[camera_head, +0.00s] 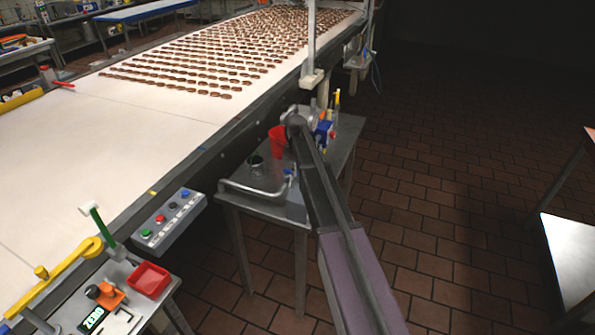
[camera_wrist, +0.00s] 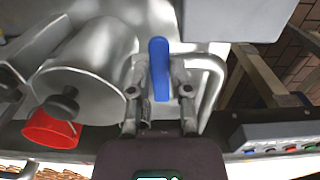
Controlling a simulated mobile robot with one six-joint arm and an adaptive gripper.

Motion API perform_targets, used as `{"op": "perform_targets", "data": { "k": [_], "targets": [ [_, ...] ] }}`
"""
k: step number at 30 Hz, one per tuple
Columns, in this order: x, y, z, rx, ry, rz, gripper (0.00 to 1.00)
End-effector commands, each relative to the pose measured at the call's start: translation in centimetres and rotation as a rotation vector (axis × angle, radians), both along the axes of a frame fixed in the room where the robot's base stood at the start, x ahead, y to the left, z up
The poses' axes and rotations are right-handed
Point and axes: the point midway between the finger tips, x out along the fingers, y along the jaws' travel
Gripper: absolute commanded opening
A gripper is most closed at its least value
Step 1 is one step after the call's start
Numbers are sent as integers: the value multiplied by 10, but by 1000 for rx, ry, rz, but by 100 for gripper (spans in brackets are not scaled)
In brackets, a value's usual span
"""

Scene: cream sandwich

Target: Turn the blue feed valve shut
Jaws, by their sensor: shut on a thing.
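The blue feed valve handle (camera_wrist: 159,62) stands between the two fingers of my gripper (camera_wrist: 160,92) in the wrist view, and the gripper is shut on it. A bent metal pipe (camera_wrist: 219,80) curves around to the right of the handle. In the head view, a small blue part (camera_head: 289,172) shows beside the end of the bent pipe (camera_head: 252,194) on the metal side table (camera_head: 262,208).
A steel drum (camera_wrist: 90,68) with a dark knob is close left of my gripper. A red container (camera_wrist: 50,130) sits below it. A button panel (camera_head: 170,218) is beside the conveyor (camera_head: 60,165), which carries rows of brown pieces.

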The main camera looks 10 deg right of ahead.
Motion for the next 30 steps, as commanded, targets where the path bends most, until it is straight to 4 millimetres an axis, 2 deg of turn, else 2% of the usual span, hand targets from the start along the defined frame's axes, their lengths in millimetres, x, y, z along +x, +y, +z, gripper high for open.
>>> {"op": "perform_targets", "data": {
  "k": [10, 11, 14, 30],
  "targets": [
    [-1, 2, 0, 4, 2, 7, 0],
    [-1, 2, 0, 4, 2, 7, 29],
    [-1, 2, 0, 4, 2, 6, 58],
    [0, 0, 1, 1, 0, 3, 60]
  ]
}}
